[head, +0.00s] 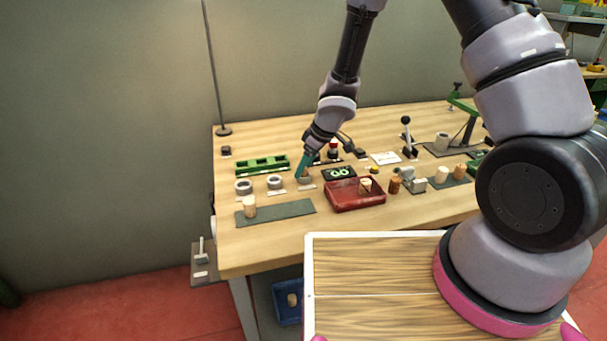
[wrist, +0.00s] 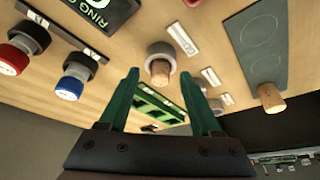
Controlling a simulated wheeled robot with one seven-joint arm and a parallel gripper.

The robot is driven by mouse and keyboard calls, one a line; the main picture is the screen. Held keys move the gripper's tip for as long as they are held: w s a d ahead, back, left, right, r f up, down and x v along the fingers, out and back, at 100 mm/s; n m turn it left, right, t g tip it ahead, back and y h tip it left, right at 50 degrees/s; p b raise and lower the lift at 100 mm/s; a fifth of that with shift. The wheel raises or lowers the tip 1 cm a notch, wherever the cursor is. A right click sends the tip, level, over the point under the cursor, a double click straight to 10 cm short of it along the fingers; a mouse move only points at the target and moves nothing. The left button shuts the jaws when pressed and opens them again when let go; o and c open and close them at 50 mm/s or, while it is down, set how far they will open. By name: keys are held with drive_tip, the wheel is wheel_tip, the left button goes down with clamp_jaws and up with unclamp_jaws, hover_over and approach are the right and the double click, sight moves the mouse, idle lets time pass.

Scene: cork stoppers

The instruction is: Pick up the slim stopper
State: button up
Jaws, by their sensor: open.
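Several cork stoppers are in view, and I cannot tell for sure which one is slim. In the wrist view one cork (wrist: 160,71) stands in a grey ring (wrist: 161,50), framed between the tips of my gripper (wrist: 159,76). My gripper is open and empty, with its two green fingers apart. In the head view my gripper (head: 304,168) is low over the table beside the row of rings, and it hides most of that ring and its cork. Another cork (head: 249,207) stands on a dark mat (head: 285,210); it also shows in the wrist view (wrist: 270,97).
Two more grey rings (head: 243,186) (head: 275,182) stand to the left. A green rack (head: 262,164) lies behind them. A red tray (head: 350,201) with a cork (head: 365,185) is to the right, with more corks (head: 441,174) beyond. Red and blue knobs (wrist: 76,81) stand nearby.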

clamp_jaws()
drive_tip(key=shift+r, duration=0.2)
